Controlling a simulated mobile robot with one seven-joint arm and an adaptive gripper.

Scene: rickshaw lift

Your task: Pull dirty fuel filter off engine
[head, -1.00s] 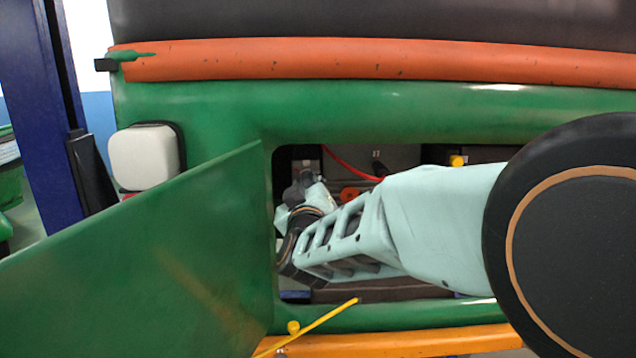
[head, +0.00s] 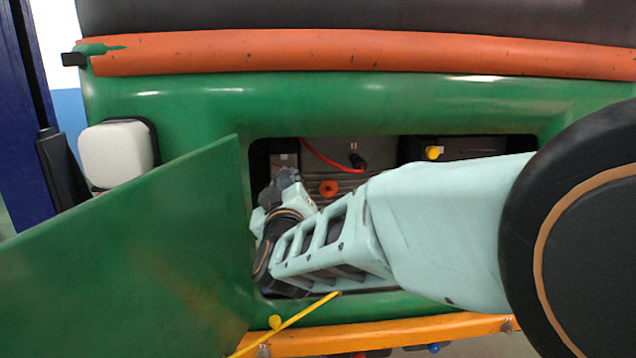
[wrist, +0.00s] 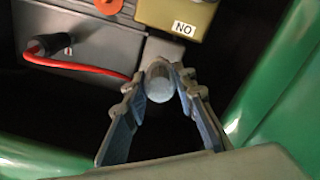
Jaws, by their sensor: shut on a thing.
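The fuel filter (wrist: 159,84) is a small grey, rounded cylinder in the middle of the wrist view. My gripper (wrist: 160,73) is shut on it, with one blue-grey finger on each side. The filter's far end is by a grey block of the engine (wrist: 158,47); I cannot tell whether it is still attached there. In the head view my gripper (head: 284,185) is inside the left part of the engine bay. The filter cannot be made out there.
The green hatch door (head: 130,250) stands open left of the bay. The green body frames the opening, with an orange bumper (head: 385,329) below. A yellow rod (head: 290,322) crosses the lower edge. Inside are a red cable (wrist: 80,67), an orange cap (head: 328,188) and a tan box marked "NO" (wrist: 180,15).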

